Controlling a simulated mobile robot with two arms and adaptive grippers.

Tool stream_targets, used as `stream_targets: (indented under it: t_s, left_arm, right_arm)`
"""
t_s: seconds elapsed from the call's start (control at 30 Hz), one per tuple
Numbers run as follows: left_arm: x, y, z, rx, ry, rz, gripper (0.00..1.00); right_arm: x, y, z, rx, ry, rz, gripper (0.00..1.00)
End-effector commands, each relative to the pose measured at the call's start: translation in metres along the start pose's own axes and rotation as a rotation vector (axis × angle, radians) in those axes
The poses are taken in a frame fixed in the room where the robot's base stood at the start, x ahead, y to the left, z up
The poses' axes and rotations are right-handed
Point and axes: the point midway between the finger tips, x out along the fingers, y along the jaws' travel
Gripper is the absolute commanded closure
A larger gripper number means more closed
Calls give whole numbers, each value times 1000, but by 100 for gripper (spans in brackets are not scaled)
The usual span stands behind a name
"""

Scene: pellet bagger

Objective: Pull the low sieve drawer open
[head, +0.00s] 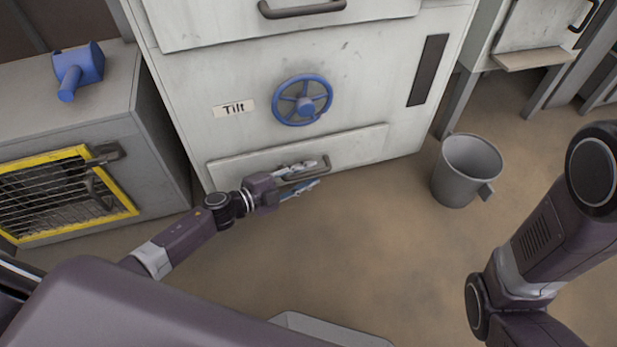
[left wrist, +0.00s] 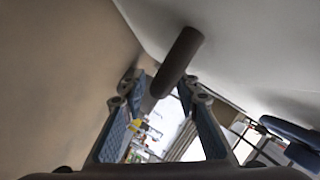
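The low sieve drawer (head: 235,172) is a wide pale panel at the bottom of the grey-white cabinet, and its front looks flush with the cabinet. Its dark bar handle (head: 325,166) is on the right half of the panel. My left gripper (head: 308,177) is open at this handle, one finger above the bar and one below. In the left wrist view the handle bar (left wrist: 180,62) runs between the two spread fingers of the gripper (left wrist: 160,88). I cannot tell whether either finger touches it. My right arm shows at the right, but its gripper is out of view.
An upper drawer handle (head: 300,9) is higher up. A grey bucket (head: 467,165) stands right of the cabinet. A yellow-framed grille (head: 128,203) is at the left.

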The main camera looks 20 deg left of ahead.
Motion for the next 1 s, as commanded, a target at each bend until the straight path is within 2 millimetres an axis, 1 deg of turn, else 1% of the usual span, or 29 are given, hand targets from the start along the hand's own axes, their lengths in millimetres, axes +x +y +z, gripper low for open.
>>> stream_targets:
  t_s: [0.1,0.3,0.57,1.0]
  left_arm:
    - [4,0,0,1,-1,0,71]
    - [4,0,0,0,-1,0,71]
    - [4,0,0,0,-1,0,100]
    - [4,0,0,0,0,1,100]
  right_arm:
    - [-2,0,0,0,0,0,68]
    - [-2,0,0,0,0,0,68]
    - [-2,0,0,0,0,-1,68]
    - [-1,0,0,0,0,-1,68]
